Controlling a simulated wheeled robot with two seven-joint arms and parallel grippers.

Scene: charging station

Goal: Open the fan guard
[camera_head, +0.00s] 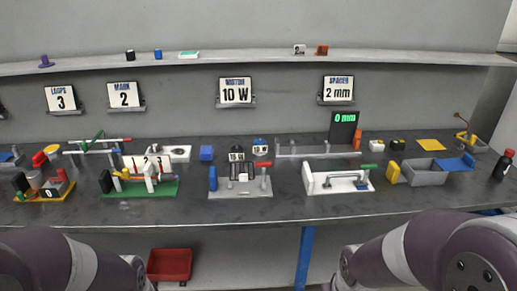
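I cannot make out which thing is the fan guard; no fan or guard is clear at this size. Several small fixtures stand along the bench. A green-based fixture (165,190) with a white post is left of centre. A white tray-like fixture (320,182) with a green-tipped handle is right of centre. Parts of my two arms show in the bottom corners, below the bench edge. Neither gripper is in view.
The dark bench (290,207) has a bare strip along its front edge. A grey open box (424,176) with a blue flap and a dark bottle (503,165) stand at the right. Signs hang below a wall shelf (240,60). A red bin (169,265) sits below.

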